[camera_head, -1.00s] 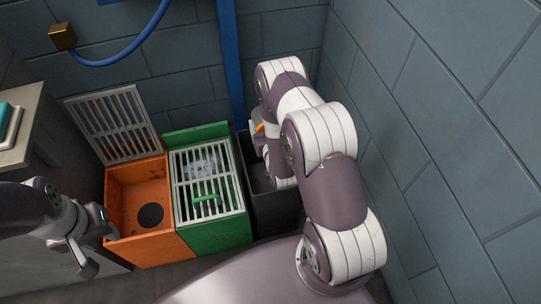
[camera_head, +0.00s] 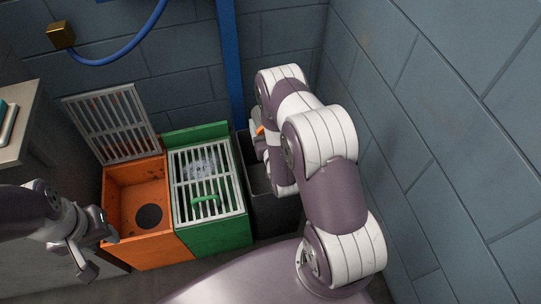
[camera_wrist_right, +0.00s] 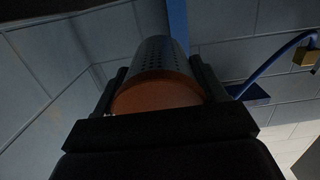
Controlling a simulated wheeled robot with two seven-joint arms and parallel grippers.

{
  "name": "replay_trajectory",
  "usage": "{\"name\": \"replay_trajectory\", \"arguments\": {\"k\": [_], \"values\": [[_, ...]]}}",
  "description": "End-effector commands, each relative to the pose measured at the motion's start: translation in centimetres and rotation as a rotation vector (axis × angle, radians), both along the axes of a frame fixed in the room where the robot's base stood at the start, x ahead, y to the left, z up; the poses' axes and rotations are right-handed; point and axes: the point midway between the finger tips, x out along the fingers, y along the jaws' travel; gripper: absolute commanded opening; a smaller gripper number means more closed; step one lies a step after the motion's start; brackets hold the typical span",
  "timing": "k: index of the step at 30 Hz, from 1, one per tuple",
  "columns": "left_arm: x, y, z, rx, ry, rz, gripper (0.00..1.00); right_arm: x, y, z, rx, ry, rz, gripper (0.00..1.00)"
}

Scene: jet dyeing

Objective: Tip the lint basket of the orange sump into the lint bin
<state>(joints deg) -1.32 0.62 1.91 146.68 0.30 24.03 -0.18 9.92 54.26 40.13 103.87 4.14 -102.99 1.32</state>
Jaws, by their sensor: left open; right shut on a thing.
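The orange sump (camera_head: 160,252) stands open on the left, its white grate (camera_head: 112,122) tilted up behind it; a dark round hole shows in its floor. The lint basket (camera_wrist_right: 158,62), a perforated grey cylinder with an orange-brown end, is between the fingers of my right gripper (camera_wrist_right: 158,95), which is shut on it. In the head view my right arm hides most of that gripper; a small orange patch shows above the dark lint bin (camera_head: 275,212). Whether lint is in the basket cannot be seen. My left gripper (camera_head: 98,252) is open and empty by the orange sump's front left corner.
A green sump (camera_head: 215,236) with its white grate down stands between the orange sump and the bin. A blue post (camera_head: 230,60) rises behind the bin. Block walls close in behind and right. A pale table (camera_head: 20,140) is at left.

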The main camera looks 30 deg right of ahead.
Motion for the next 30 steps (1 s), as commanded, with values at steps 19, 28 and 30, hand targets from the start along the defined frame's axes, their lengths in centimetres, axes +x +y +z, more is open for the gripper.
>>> {"name": "replay_trajectory", "arguments": {"k": [19,28,30], "values": [[0.0,0.0,-1.2,0.000,0.000,0.000,0.40,-0.2,0.1,0.3,-0.021,-0.085,0.000,0.37],[0.0,0.0,-1.8,0.000,0.000,0.000,0.40,-0.4,0.1,0.5,-0.031,-0.125,0.000,0.37],[0.0,0.0,-1.9,0.000,0.000,0.000,0.40,-0.4,0.1,0.5,-0.033,-0.134,0.000,0.37]]}}
